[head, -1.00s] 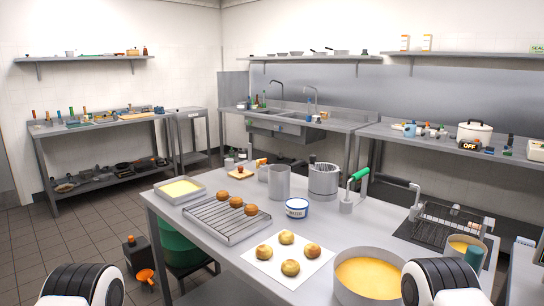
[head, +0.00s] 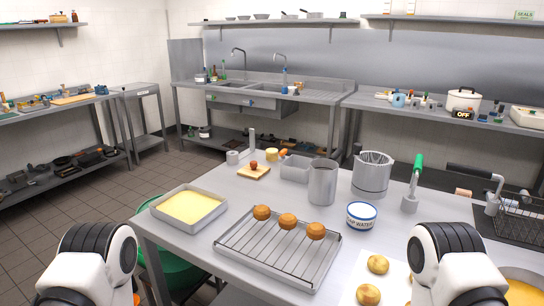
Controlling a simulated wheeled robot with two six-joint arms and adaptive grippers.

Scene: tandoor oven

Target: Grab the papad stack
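I cannot make out a papad stack in the head view. The near steel table (head: 195,237) carries a wire rack on a tray (head: 280,262) with three round brown pieces (head: 287,221) on it. A pan of yellow content (head: 188,207) stands at its left corner. Only white and black links of my two arms show, at the lower left and lower right. Both of my grippers are out of view. The right arm link hides part of the table's front right.
A tub labelled water (head: 361,215), a steel pot (head: 322,182), a mesh-lined bin (head: 372,173) and a green-handled tool (head: 414,184) stand on the table. Several dough balls (head: 377,265) lie at front. A green tub (head: 168,270) is under the left end. Tiled floor (head: 130,192) is open at left.

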